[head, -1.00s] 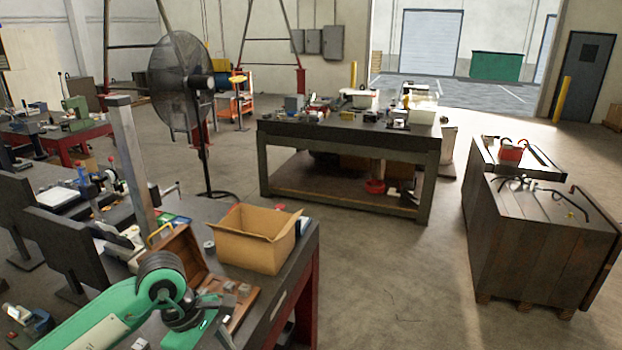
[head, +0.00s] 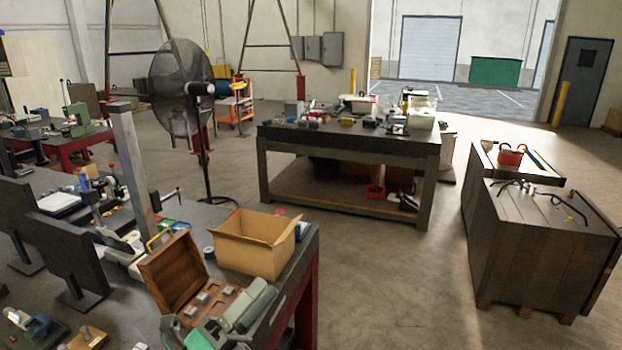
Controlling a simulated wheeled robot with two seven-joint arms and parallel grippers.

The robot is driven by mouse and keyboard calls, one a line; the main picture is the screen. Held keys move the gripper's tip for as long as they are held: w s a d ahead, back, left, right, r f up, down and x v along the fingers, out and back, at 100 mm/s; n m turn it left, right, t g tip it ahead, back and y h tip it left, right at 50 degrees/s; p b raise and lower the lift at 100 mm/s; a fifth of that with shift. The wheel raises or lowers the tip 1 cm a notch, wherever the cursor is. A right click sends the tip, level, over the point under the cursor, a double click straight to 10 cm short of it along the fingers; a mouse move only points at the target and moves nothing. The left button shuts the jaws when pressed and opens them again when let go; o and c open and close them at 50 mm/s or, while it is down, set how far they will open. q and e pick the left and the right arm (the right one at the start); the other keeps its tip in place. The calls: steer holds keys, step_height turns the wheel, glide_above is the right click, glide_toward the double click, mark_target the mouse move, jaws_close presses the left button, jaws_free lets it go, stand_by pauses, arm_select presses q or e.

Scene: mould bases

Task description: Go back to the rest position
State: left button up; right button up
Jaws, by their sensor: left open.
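My left gripper (head: 232,322) shows grey at the bottom of the head view, low in the picture left of centre. It is open, and I see nothing held in it. It overlaps the front right part of an open wooden case (head: 172,270) on the near bench. The case has its lid raised and several small grey blocks (head: 204,297) in its tray. I cannot tell how high the gripper is above the case, and it hides part of the tray. My right gripper is not in view.
An open cardboard box (head: 255,255) stands just behind the case. Dark upright panels (head: 75,245) and a grey post (head: 133,170) rise from the near bench (head: 300,245). The floor to its right is clear up to a dark wooden crate (head: 530,250).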

arm_select(q)
steer(key=w+a+f+n+t+y, duration=0.35)
steer(key=a+f+n+y, duration=0.45)
steer(key=n+y, duration=0.65)
steer(key=s+a+f+n+g+y, duration=0.2)
steer(key=a+f+n+g, duration=0.1)
steer(key=f+n, duration=0.25)
steer(key=s+a+f+n+g+y, duration=0.2)
steer(key=s+a+f+n, duration=0.15)
steer(key=f, duration=0.25)
steer(key=s+f+n+g, duration=0.6)
steer(key=s+f+g, duration=0.65)
steer(key=s, duration=0.55)
steer(key=s+f+b+x, duration=0.1)
steer(key=s+b+x, duration=0.25)
steer(key=x, duration=1.45)
steer(key=s+d+f+b+x, duration=0.15)
steer(key=s+x, duration=0.25)
steer(key=x, duration=1.5)
steer(key=s+a+f+b, duration=0.2)
steer(key=s+f, duration=0.8)
steer(key=f, duration=0.2)
steer(key=s+a+f+g+b, duration=0.1)
steer(key=s+a+f+b, duration=0.1)
steer(key=s+f, duration=0.8)
step_height(320, 180, down, 2)
steer(key=shift+s+b, duration=0.2)
steer(key=shift+b, duration=0.3)
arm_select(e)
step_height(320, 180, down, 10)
